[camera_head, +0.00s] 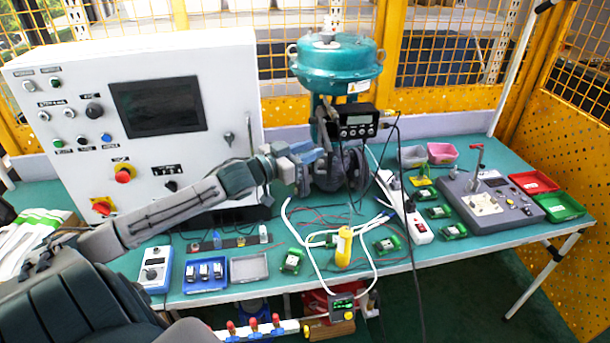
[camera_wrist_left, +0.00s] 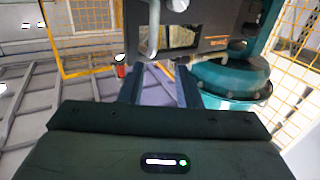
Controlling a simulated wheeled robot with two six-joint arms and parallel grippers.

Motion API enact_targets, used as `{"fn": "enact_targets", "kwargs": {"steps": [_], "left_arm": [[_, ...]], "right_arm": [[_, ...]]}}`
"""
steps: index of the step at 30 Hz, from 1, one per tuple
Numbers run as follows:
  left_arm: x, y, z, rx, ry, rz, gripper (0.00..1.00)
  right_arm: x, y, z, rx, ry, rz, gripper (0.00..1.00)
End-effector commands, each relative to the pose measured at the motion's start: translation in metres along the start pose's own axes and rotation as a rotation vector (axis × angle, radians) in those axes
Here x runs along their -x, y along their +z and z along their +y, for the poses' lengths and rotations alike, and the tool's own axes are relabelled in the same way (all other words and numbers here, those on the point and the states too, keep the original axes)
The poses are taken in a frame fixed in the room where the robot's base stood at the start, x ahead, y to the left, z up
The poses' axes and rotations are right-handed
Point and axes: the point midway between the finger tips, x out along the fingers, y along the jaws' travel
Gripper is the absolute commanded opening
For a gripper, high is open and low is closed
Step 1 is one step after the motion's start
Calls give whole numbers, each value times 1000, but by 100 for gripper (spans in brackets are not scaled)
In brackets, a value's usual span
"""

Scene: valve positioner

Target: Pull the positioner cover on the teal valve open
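The teal valve (camera_head: 335,62) stands at the back of the table, its round teal body (camera_wrist_left: 232,82) at the right of the left wrist view. Its positioner is a black box (camera_head: 357,123) with a small display, on the valve's front. In the left wrist view the dark positioner (camera_wrist_left: 220,42) fills the top, with a pale curved bar (camera_wrist_left: 153,28) before it, perhaps a handle. My right gripper is not visible.
A white control cabinet (camera_head: 150,125) stands left of the valve, behind my left arm. Cables, green modules (camera_head: 387,244), a power strip (camera_head: 418,227) and a yellow tool (camera_head: 344,247) lie on the teal table (camera_head: 460,254). A test panel (camera_head: 490,203) stands right.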

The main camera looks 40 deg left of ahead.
Motion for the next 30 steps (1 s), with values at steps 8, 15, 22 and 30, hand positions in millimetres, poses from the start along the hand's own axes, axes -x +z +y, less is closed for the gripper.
{"fn": "enact_targets", "kwargs": {"steps": [8,15,22,30], "left_arm": [[12,-17,15,-3,1,-1,29],[27,-18,32,-3,2,-2,29],[46,-20,55,-2,4,-2,29],[81,-24,97,-1,6,0,29]], "right_arm": [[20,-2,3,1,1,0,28],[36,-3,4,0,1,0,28],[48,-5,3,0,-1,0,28],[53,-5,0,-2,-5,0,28]]}}
